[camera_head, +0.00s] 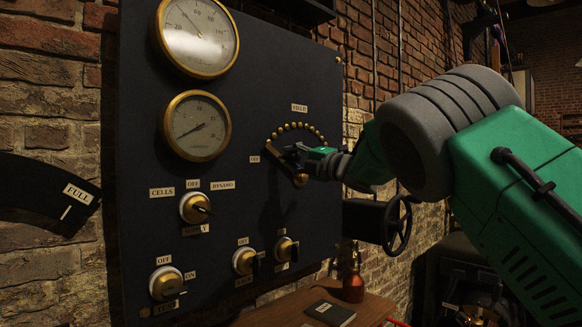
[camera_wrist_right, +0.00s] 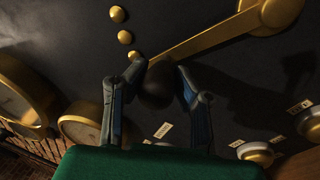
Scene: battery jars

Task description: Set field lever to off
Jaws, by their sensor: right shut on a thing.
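The field lever is a brass arm with a dark round knob on the dark panel, under the FIELD label (camera_head: 299,108) and an arc of brass studs (camera_head: 298,126). Its brass pivot end (camera_head: 300,180) shows below my gripper. In the right wrist view the brass arm (camera_wrist_right: 205,42) runs from the pivot at upper right down to the dark knob (camera_wrist_right: 157,86). My right gripper (camera_head: 290,153) is shut on the knob, one finger on each side. The lever's knob end lies toward the left end of the arc, near the small OFF label (camera_head: 254,159). My left gripper is not in view.
Two brass-rimmed gauges (camera_head: 198,37) (camera_head: 197,126) sit left of the lever. Rotary switches (camera_head: 195,208) (camera_head: 165,283) are lower on the panel. A black handwheel (camera_head: 397,225) is at the right. A wooden table (camera_head: 375,308) with a red bottle (camera_head: 353,287) and dark book stands below.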

